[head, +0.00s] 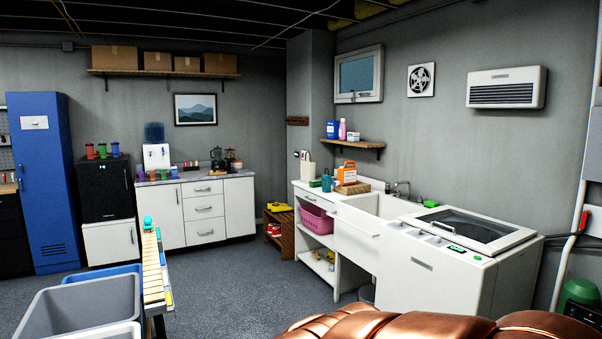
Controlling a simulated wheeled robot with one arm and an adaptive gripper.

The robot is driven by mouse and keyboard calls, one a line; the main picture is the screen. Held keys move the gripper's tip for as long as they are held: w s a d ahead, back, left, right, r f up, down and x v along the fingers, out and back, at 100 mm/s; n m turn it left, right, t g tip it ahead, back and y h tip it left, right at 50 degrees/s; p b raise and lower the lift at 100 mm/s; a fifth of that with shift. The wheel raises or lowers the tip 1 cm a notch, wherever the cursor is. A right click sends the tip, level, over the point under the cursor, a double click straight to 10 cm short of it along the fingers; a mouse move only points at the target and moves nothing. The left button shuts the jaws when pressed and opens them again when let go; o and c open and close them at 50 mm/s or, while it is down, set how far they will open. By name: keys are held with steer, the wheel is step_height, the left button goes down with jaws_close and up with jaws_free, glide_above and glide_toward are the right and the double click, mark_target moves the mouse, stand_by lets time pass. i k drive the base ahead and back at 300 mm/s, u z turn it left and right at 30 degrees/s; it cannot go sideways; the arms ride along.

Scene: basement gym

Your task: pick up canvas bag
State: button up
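A cream bag with handles, which looks like the canvas bag (307,171), stands upright on the left end of the white sink counter (322,195). It is small and far off in the head view, against the grey wall. A teal bottle (326,181) stands just to its right, and an orange-and-white container (346,174) is further right. My gripper is not in view.
Grey and blue bins (78,308) and a narrow slatted bench (153,268) stand at the near left. A brown padded leather-like surface (420,328) fills the bottom right. Open carpet (235,290) lies between them, leading towards the counter. A washing machine (440,275) stands right of the sink.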

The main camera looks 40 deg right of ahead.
mark_target(307, 168)
steer(key=z, duration=0.8)
steer(key=i, duration=6.9)
steer(key=z, duration=0.05)
